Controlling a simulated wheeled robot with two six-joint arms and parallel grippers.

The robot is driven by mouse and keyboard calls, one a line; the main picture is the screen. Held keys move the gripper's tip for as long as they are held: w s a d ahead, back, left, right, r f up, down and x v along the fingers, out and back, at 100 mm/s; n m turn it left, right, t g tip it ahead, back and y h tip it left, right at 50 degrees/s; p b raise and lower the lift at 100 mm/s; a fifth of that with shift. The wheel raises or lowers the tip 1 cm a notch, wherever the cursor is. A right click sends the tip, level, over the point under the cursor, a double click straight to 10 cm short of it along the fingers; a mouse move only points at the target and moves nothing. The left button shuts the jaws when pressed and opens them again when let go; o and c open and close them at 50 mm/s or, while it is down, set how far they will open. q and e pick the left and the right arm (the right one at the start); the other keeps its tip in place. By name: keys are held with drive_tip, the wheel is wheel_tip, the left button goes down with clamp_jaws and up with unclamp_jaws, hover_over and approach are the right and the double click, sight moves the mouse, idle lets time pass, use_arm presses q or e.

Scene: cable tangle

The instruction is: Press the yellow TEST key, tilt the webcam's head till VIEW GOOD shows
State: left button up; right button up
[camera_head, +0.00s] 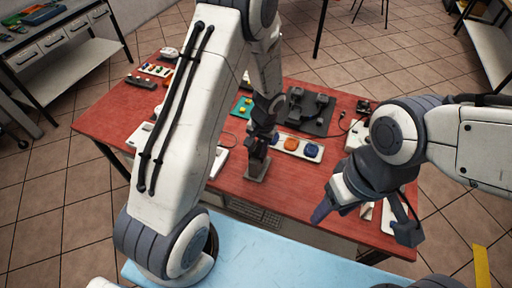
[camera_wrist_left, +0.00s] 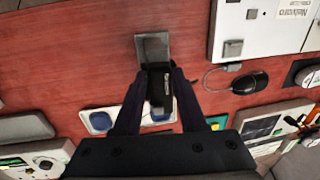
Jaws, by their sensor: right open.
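A small webcam stands on a square grey base (camera_head: 257,170) near the front middle of the red table. In the left wrist view its dark head (camera_wrist_left: 160,85) and grey base (camera_wrist_left: 152,46) lie between the fingers. My left gripper (camera_head: 258,150) points down over the webcam, its fingers (camera_wrist_left: 158,78) on either side of the dark head; whether they grip it is unclear. My right gripper (camera_head: 365,218) is open and empty, over the table's front right. A yellow spot shows on a teal board (camera_head: 243,106); I cannot tell whether it is the TEST key. No VIEW GOOD sign is readable.
A white box with blue and orange round buttons (camera_head: 297,147) sits just right of the webcam. A dark panel with raised blocks (camera_head: 310,108) stands behind it. A black mouse (camera_wrist_left: 250,83) lies near a white labelled device (camera_wrist_left: 258,35). My left arm hides much of the table.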

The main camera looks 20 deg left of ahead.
use_arm(q)
drive_tip(key=shift+o, duration=1.2)
wheel_tip(320, 180, up, 10)
drive_tip(key=d+b, duration=0.1)
drive_tip(key=shift+d+r, duration=0.2)
drive_tip(key=s+d+r+m+h, duration=0.1)
drive_tip(key=s+d+r+m, duration=0.2)
drive_tip(key=s, duration=0.8)
drive_tip(key=s+d+r+m+h, duration=0.1)
drive_tip(key=s+d+r+m, duration=0.3)
drive_tip(key=s+d+r, duration=0.3)
drive_tip(key=s+d, duration=0.1)
drive_tip(key=s, duration=0.4)
drive_tip(key=shift+s+d+h, duration=0.25)
drive_tip(key=shift+d+h, duration=0.05)
drive_tip(key=shift+d, duration=0.1)
